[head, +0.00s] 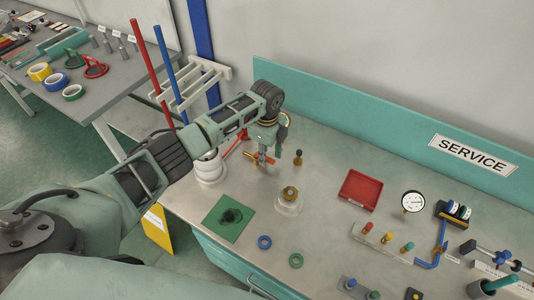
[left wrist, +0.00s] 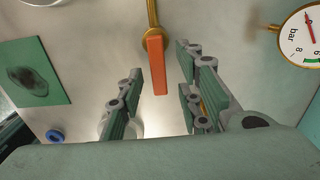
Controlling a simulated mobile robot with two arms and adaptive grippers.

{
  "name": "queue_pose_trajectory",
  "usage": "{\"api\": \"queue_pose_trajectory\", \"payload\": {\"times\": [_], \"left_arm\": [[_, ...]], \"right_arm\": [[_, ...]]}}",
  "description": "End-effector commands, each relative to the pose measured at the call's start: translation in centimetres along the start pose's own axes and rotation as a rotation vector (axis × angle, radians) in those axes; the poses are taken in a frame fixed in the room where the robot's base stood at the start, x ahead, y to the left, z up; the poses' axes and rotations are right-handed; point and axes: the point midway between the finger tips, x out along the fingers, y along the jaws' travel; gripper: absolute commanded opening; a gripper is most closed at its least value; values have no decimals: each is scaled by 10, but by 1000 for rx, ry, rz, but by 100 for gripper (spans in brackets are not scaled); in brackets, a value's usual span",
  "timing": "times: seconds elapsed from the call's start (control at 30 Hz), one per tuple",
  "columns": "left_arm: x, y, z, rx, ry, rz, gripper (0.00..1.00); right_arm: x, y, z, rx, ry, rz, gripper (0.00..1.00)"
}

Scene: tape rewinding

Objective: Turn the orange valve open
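The orange valve handle (head: 256,157) is at the back left of the service bench, partly hidden by my left gripper in the head view. In the left wrist view the orange valve handle (left wrist: 156,66) is a flat bar in line with a brass pipe (left wrist: 152,14). My left gripper (head: 265,160) points down at the valve. In the left wrist view my left gripper (left wrist: 160,60) is open, with a finger on each side of the handle and visible gaps between. I cannot tell how deep the handle sits between the fingers. My right gripper is not in view.
A pressure gauge (left wrist: 301,36) is close on the right in the left wrist view. Near the valve are a white stack (head: 208,168), a brass-topped clear jar (head: 289,199), a green mat (head: 229,217) and a red tray (head: 360,190). A teal back panel (head: 350,120) borders the bench.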

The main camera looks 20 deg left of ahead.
Motion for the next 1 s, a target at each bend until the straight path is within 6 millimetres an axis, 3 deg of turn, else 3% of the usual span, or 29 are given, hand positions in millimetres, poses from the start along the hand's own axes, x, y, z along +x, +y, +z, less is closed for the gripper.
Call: {"api": "queue_pose_trajectory", "payload": {"times": [0.33,0.73,1.0], "left_arm": [[-10,0,0,2,1,-1,33],[-90,-1,0,2,1,-3,33],[-118,0,0,0,0,1,33]], "right_arm": [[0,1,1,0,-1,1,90],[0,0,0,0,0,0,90],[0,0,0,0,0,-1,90]]}}
